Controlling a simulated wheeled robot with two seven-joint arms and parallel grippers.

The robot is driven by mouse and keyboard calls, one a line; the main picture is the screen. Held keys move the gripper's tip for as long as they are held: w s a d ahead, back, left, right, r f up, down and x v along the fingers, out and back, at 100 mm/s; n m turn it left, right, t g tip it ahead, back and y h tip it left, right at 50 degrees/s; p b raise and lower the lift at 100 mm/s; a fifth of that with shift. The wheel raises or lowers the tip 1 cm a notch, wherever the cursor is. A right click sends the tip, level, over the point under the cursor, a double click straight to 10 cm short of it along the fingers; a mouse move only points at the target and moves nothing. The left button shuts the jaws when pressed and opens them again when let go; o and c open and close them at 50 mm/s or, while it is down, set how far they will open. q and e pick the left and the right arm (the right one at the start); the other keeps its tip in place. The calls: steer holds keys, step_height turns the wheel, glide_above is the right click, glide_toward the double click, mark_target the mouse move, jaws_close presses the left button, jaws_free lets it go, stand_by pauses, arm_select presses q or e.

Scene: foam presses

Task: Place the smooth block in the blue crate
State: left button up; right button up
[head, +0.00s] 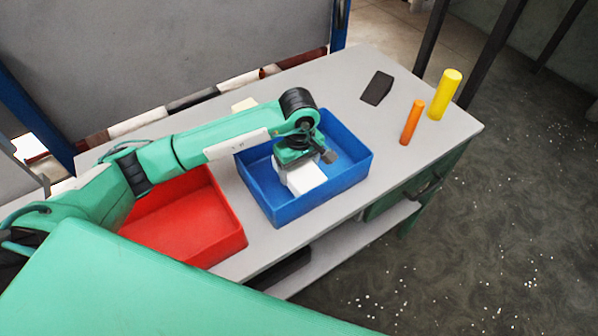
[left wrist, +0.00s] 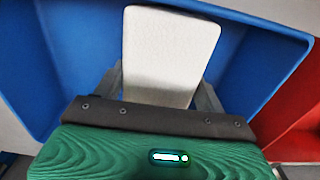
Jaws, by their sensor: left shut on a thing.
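A white block (head: 306,179) is held by my left gripper (head: 297,168) inside or just over the blue crate (head: 345,179). In the left wrist view the white block (left wrist: 170,55) sits between the two fingers of my left gripper (left wrist: 162,88), and its face looks fairly smooth. The blue crate (left wrist: 265,60) surrounds the block in that view. I cannot tell whether the block touches the crate floor. My right gripper is not in view.
A red crate (head: 190,225) stands to the left of the blue crate. A pale block (head: 244,104) lies behind it.

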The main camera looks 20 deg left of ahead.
mark_target(299, 176)
arm_select(q)
step_height(299, 176, down, 2)
steer(key=shift+s+f+p, duration=0.1)
steer(key=shift+f+p, duration=0.1)
steer(key=shift+p, duration=0.2)
steer(key=shift+f, duration=0.3)
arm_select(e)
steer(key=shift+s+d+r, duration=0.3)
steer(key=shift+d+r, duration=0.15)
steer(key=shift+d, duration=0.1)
arm_select(q)
steer(key=shift+f+b, duration=0.2)
steer(key=shift+b, duration=0.15)
steer(key=o, duration=1)
steer(key=shift+r, duration=0.1)
steer(key=shift+c, duration=0.2)
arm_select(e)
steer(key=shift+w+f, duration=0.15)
